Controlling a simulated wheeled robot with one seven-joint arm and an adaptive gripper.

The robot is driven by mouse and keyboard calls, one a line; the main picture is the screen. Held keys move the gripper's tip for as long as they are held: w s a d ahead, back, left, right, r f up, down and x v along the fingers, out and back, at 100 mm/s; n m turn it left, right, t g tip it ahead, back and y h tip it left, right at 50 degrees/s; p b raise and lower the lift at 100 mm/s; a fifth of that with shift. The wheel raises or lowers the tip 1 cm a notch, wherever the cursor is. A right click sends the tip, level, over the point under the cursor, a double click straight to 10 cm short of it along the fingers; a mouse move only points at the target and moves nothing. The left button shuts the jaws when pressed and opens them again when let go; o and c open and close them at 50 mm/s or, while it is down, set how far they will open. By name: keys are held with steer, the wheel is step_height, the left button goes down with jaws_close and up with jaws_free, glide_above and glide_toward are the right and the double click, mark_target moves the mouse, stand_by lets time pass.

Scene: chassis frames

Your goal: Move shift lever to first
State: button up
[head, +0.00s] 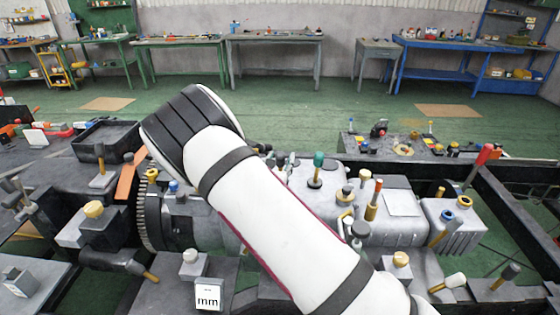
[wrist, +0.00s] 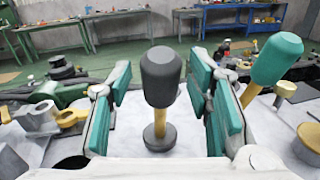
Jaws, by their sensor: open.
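A lever with a dark grey knob (wrist: 161,78) and a yellow shaft stands upright on a round dark base in the wrist view. My gripper (wrist: 160,70) is open, with its teal-padded fingers on either side of this lever. Gaps show between the knob and both pads. A second lever with a teal knob (wrist: 276,60) leans to the right, outside the right finger. A teal-knobbed lever (head: 319,159) also shows in the head view on the grey housing. My gripper is hidden in the head view. No markings show which lever is the shift lever.
A toothed ring (head: 148,210) and a grey housing (head: 400,215) with several knobs fill the dark chassis frame. A red-tipped lever (head: 484,154) stands at the right. A white block marked "mm" (head: 209,294) is in front.

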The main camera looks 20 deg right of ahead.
jaws_close()
steer(key=shift+w+d, duration=0.1)
